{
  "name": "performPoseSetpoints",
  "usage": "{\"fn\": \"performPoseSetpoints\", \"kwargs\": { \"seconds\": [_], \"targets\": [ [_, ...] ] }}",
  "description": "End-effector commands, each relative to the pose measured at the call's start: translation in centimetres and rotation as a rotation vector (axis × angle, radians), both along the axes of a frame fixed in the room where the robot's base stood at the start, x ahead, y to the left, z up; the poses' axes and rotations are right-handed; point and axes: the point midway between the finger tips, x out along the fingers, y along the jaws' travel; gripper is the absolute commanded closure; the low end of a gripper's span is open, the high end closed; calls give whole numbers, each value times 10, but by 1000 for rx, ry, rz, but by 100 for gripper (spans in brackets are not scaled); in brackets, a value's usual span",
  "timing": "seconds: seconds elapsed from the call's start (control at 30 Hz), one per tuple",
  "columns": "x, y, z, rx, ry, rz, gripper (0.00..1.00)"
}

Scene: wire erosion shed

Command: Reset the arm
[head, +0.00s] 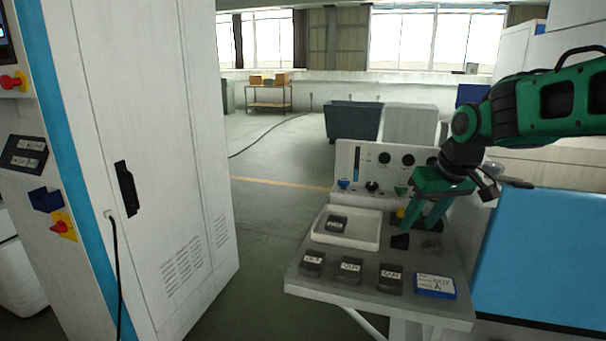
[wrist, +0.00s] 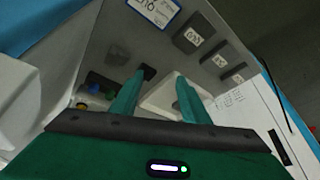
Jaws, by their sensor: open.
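My gripper (head: 422,218) is green and points down over the right part of a small grey bench (head: 300,277). Its two fingers are apart with nothing between them, and in the wrist view the open fingers (wrist: 155,95) reach over the bench top. My green and black arm comes in from the right. A small black piece (head: 400,241) lies on the bench close below the fingertips; I cannot tell if they touch it.
A white tray (head: 372,240) holds one dark labelled block (head: 337,224). Several such blocks (head: 350,270) line the bench front beside a blue-edged card (head: 435,286). A panel with knobs (head: 362,160) stands behind. A tall white cabinet (head: 150,140) is left; open floor lies between.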

Motion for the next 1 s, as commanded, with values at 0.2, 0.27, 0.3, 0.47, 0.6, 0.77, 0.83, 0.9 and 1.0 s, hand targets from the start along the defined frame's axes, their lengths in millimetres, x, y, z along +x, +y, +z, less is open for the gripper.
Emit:
{"fn": "performPoseSetpoints", "kwargs": {
  "seconds": [0.2,0.27,0.3,0.47,0.6,0.77,0.83,0.9,1.0],
  "targets": [
    [-78,-11,-38,-11,2,-109,58],
    [-93,-14,-46,-15,0,-133,58],
    [-104,-17,-51,-17,0,-146,58],
    [-141,-26,-74,-29,0,-197,58],
    [-167,-53,-83,-37,46,-287,58],
    [-206,-91,-89,-35,147,-421,58],
    [-226,-106,-91,-28,195,-488,58],
    [-248,-120,-93,-16,248,-556,58],
    [-280,-133,-96,7,323,-649,58]
  ]
}}
